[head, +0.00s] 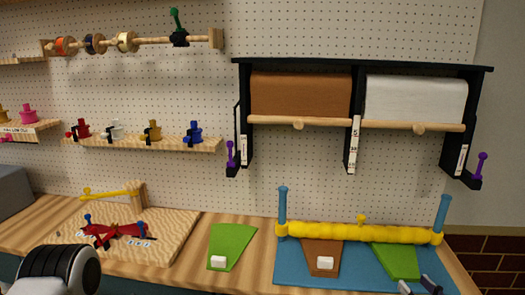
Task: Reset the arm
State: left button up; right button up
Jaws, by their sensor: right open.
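My right gripper (419,287) shows only by its fingertips at the bottom right edge. The tips are apart, with nothing seen between them, over the front of the blue mat (345,267). The rest of this gripper is out of frame. A white and black link of my left arm shows in the bottom left corner. My left gripper itself is not in view.
A yellow roller (360,233) spans two blue posts on the mat. A green sheet (231,246) lies left of it. A wooden board (130,236) holds a red tool. A black rack with brown and white paper rolls (300,95) hangs above. Small shelves line the pegboard.

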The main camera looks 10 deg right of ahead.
jog(key=s+a+f+n+g+y, duration=0.1)
jog(key=s+a+f+n+g, duration=0.1)
jog(key=s+a+f+g, duration=0.4)
jog(key=s+a+f+n+g+y, duration=0.1)
jog(key=a+f, duration=0.4)
jog(key=f, duration=0.4)
jog(key=s+a+f+n+g, duration=0.2)
jog(key=s+a+f+g, duration=0.25)
jog(key=f, duration=0.25)
jog(key=s+f+m+g+h, duration=0.1)
jog(key=s+f+m+g, duration=0.1)
jog(key=s, duration=0.5)
jog(key=s+f+m+g+h, duration=0.2)
jog(key=s+f+m+g, duration=0.1)
jog(key=s, duration=0.3)
jog(key=shift+s+d+f+m+g+h, duration=0.3)
jog(key=shift+m+g, duration=0.25)
jog(key=shift+m, duration=0.25)
jog(key=shift+a, duration=0.1)
